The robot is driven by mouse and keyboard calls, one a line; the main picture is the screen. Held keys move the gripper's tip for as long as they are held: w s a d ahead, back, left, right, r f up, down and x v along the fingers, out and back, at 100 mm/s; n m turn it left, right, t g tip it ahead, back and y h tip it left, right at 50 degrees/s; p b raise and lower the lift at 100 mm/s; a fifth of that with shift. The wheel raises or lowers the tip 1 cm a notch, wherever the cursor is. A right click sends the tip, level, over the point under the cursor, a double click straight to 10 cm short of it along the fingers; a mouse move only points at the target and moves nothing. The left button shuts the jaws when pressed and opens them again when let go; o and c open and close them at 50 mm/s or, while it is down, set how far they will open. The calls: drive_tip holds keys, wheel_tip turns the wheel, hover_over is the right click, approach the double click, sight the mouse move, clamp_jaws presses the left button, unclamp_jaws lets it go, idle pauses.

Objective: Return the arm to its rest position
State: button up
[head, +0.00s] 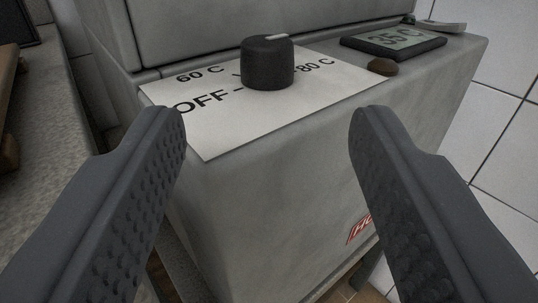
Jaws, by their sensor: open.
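My gripper (268,135) is open, with its two dark ridged fingers wide apart and nothing between them. It is in front of a grey box-shaped appliance (270,215). A black dial knob (268,62) stands on a white label (215,130) on the appliance's top, beyond the fingertips and apart from them. The label reads OFF, 60 C and 80 C. The white mark on the knob's top points to the far right.
A small display (393,41) reading 35 C sits right of the knob, with a brown button (382,67) near it. A red label (361,229) is on the appliance front. A grey counter (60,110) is at left, white wall tiles (505,110) at right.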

drive_tip(key=shift+s+a, duration=0.1)
drive_tip(key=shift+s, duration=0.65)
drive_tip(key=s+r+g, duration=0.1)
drive_tip(key=s+r, duration=0.1)
drive_tip(key=r, duration=0.8)
drive_tip(key=s+r, duration=0.2)
drive_tip(key=r, duration=0.7)
drive_tip(key=s+r+g, duration=0.2)
drive_tip(key=s+r, duration=1.5)
wheel_tip(320, 180, up, 12)
drive_tip(key=p, duration=1.3)
drive_tip(key=shift+w+d+y, duration=0.3)
drive_tip(key=shift+w+d, duration=0.1)
drive_tip(key=shift+w, duration=0.05)
